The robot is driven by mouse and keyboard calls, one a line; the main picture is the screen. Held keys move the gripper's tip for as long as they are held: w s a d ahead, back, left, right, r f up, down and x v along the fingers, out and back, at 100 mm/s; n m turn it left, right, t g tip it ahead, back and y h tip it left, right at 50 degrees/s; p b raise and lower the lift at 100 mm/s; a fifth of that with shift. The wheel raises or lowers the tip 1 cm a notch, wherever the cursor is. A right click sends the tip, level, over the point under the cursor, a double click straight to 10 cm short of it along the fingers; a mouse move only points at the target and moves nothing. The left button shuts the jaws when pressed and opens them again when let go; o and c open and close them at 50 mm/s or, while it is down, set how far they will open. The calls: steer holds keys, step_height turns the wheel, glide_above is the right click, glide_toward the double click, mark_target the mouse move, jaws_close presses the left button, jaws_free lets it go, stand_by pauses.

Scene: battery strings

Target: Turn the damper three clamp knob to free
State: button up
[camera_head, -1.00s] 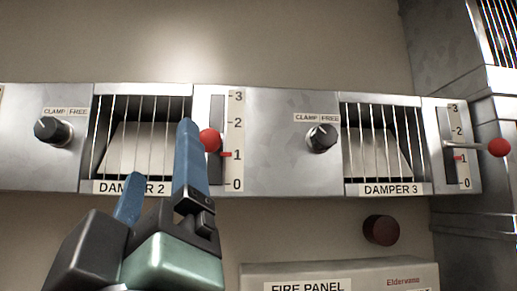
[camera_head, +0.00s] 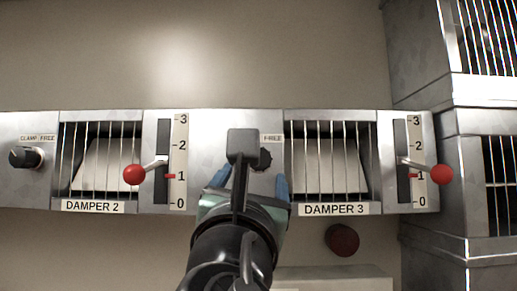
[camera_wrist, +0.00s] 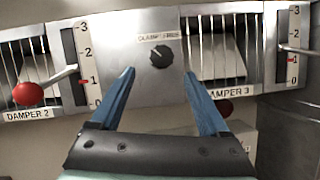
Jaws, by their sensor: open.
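The damper three clamp knob (camera_wrist: 161,53) is black and round, under a small CLAMP/FREE label (camera_wrist: 158,36) in the wrist view. Its pointer seems to lean up and to the right, but I cannot tell its setting for sure. In the head view my arm hides most of the knob (camera_head: 265,158); only its right edge shows. My gripper (camera_wrist: 158,72) is open, its two blue fingers spread to either side below the knob, not touching it as far as I can see. The DAMPER 3 grille (camera_head: 330,166) is right of the knob.
The damper 2 lever (camera_wrist: 28,93) with a red ball stands out at left. The damper 3 lever (camera_head: 441,174) stands out at right. A dark red round button (camera_head: 342,240) is below DAMPER 3. A metal duct (camera_head: 420,75) bounds the right side.

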mark_target(266, 159)
steer(key=shift+p+x, duration=2.3)
steer(key=shift+x, duration=2.3)
steer(key=shift+d, duration=0.1)
steer(key=shift+c, duration=0.3)
jaws_close()
